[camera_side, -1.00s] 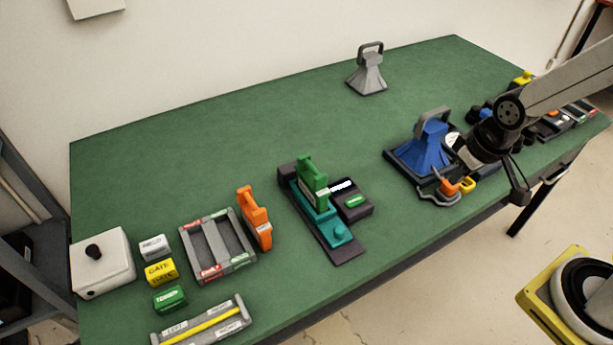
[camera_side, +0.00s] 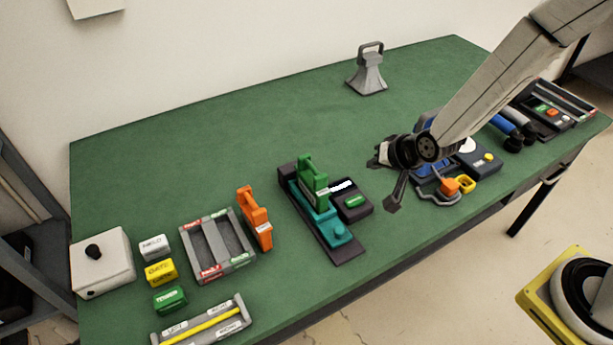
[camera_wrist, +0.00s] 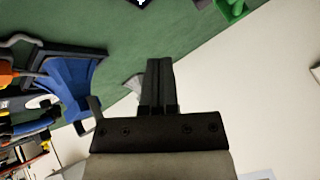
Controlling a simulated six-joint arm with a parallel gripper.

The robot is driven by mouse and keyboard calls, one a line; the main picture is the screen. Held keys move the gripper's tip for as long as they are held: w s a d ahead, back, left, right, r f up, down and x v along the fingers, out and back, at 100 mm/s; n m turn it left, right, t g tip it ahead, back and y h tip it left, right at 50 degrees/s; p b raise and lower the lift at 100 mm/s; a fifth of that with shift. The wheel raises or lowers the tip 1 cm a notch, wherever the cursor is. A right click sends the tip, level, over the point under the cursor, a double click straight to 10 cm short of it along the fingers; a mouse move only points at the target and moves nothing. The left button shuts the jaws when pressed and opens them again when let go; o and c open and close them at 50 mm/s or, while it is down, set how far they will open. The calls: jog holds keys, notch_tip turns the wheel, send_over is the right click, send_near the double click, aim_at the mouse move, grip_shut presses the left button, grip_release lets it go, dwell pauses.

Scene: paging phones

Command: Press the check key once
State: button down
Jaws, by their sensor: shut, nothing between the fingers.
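A green key (camera_side: 354,201) sits on a small black unit (camera_side: 358,212) with a white display, beside the green handset (camera_side: 313,183) on its teal and black base. Its lettering is too small to read, so I cannot tell whether it is the check key. My gripper (camera_side: 394,203) is shut and empty, above the table to the right of this unit and apart from it. In the wrist view the shut fingers (camera_wrist: 158,82) show in the middle. The green handset (camera_wrist: 233,8) shows partly at the top right edge there.
A blue horn (camera_wrist: 70,85) stands near my gripper; my arm mostly hides it in the side view. Orange and yellow parts (camera_side: 451,186) lie beside it. An orange handset (camera_side: 255,218) and grey tray (camera_side: 216,245) stand left. A grey horn (camera_side: 368,72) stands at the back.

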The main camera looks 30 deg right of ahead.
aim_at(351, 197)
jog(key=shift+w+a+f+m+t, duration=0.35)
jog(key=shift+w+a, duration=0.1)
jog(key=shift+w, duration=0.1)
jog(key=shift+w+a+f+m+t, duration=0.25)
jog(key=shift+w+a+f+m, duration=0.1)
jog(key=shift+w+a, duration=0.15)
jog(key=shift+d+f, duration=0.1)
jog(key=shift+f, duration=0.1)
jog(key=shift+f, duration=4.2)
jog(key=shift+f, duration=0.9)
jog(key=shift+r, duration=0.9)
jog(key=shift+r, duration=0.15)
jog(key=shift+r, duration=2.35)
